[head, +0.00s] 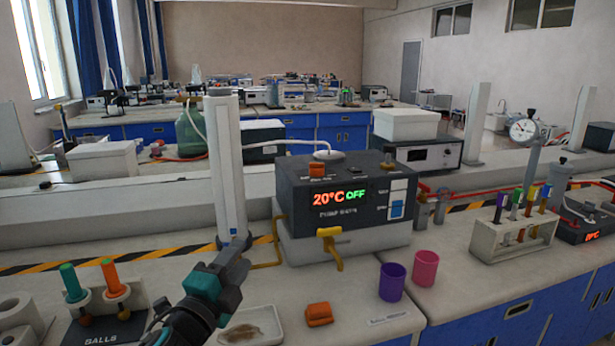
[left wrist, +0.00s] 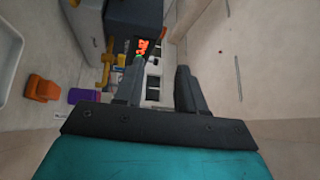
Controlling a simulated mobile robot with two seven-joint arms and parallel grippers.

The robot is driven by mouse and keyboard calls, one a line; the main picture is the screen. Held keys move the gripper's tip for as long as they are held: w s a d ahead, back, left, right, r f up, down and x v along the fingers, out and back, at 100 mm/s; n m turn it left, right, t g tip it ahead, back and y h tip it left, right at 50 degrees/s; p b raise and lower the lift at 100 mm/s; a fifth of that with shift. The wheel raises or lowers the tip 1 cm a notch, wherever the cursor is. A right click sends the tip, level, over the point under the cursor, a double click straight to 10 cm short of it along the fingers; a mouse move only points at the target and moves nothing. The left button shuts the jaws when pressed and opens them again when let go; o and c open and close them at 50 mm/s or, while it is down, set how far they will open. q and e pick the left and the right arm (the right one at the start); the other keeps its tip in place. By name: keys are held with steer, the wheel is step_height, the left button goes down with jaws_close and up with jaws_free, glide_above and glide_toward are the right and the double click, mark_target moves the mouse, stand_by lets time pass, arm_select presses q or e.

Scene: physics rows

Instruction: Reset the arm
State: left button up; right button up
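My left gripper (head: 237,241) is raised over the front of the bench, its fingers left of the dark water bath (head: 347,192). In the left wrist view the two grey fingers (left wrist: 159,76) stand apart with nothing between them. The bath, with its lit red display, shows beyond the fingers there (left wrist: 142,46). In the head view the display reads 20°C OFF. My right gripper is in neither view.
On the bench are an orange block (head: 319,314), a white tray (head: 284,322), a purple cup (head: 392,282) and a pink cup (head: 425,268). A ball holder (head: 108,317) stands left, a test-tube rack (head: 515,236) right. A yellow tap (head: 331,246) sticks out from the bath.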

arm_select(q)
steer(key=s+a+f+n+g+y, duration=0.3)
steer(key=s+f+n, duration=0.4)
steer(key=s+a+f+n+g+y, duration=0.4)
steer(key=s+f+n, duration=0.2)
steer(key=s, duration=0.1)
steer(key=s+f+n+g, duration=0.3)
steer(key=s+g, duration=0.1)
steer(key=s, duration=0.6)
steer(key=s+f+n+g, duration=0.3)
steer(key=s+g, duration=0.1)
steer(key=s, duration=0.7)
steer(key=w+d+f+m+t+h+p, duration=0.1)
steer(key=w+d+f+t+h, duration=0.1)
steer(key=w+f+t, duration=0.5)
steer(key=shift+w+f+h, duration=0.15)
steer(key=shift+w+h, duration=0.15)
steer(key=shift+w, duration=0.3)
